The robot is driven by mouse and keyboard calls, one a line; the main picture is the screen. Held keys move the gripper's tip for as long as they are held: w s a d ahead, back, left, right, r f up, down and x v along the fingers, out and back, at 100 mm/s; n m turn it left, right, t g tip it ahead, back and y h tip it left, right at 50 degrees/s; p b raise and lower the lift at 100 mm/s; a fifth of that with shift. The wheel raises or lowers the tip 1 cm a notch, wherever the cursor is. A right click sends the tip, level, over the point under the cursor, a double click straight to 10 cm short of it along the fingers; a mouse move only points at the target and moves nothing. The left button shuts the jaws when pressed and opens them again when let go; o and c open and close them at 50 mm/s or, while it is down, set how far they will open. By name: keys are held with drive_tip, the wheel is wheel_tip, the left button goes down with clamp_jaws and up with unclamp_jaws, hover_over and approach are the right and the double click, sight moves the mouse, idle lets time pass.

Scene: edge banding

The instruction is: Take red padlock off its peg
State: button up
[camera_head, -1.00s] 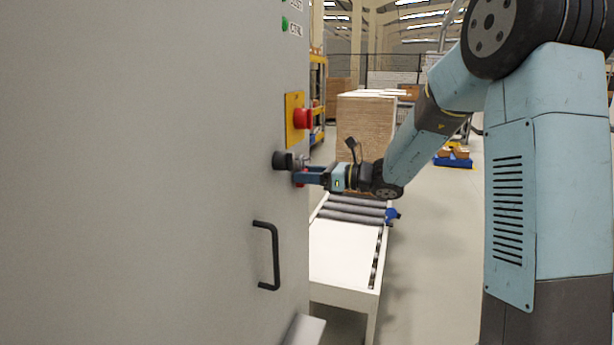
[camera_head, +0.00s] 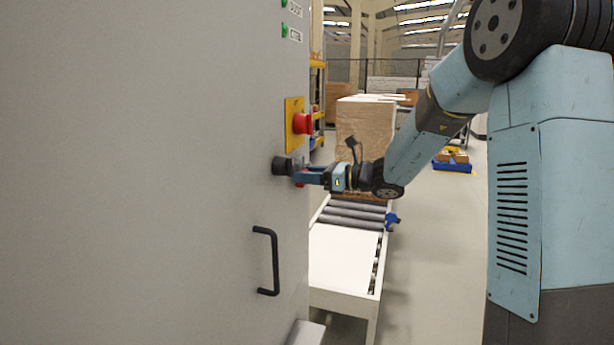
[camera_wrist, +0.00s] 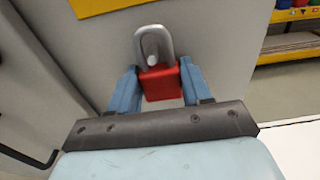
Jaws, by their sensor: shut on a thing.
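The red padlock (camera_wrist: 161,84) shows in the wrist view with its silver shackle pointing up. A pale round peg end (camera_wrist: 153,60) shows inside the shackle loop, so the shackle is around the peg. My gripper (camera_wrist: 158,82) has its two blue fingers on either side of the red body, shut on it. In the head view my gripper (camera_head: 303,176) is at the grey cabinet face, just right of a black knob (camera_head: 282,166). Only a little red of the padlock (camera_head: 300,184) shows there, mostly hidden by the fingers.
A red stop button (camera_head: 302,123) on a yellow plate sits above my gripper. A black handle (camera_head: 273,262) is below on the cabinet (camera_head: 150,180). A roller conveyor (camera_head: 345,255) runs beneath, with stacked boards (camera_head: 365,130) behind. Open floor lies to the right.

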drive_tip(key=v, duration=0.9)
drive_tip(key=shift+f, duration=0.2)
idle(1.2)
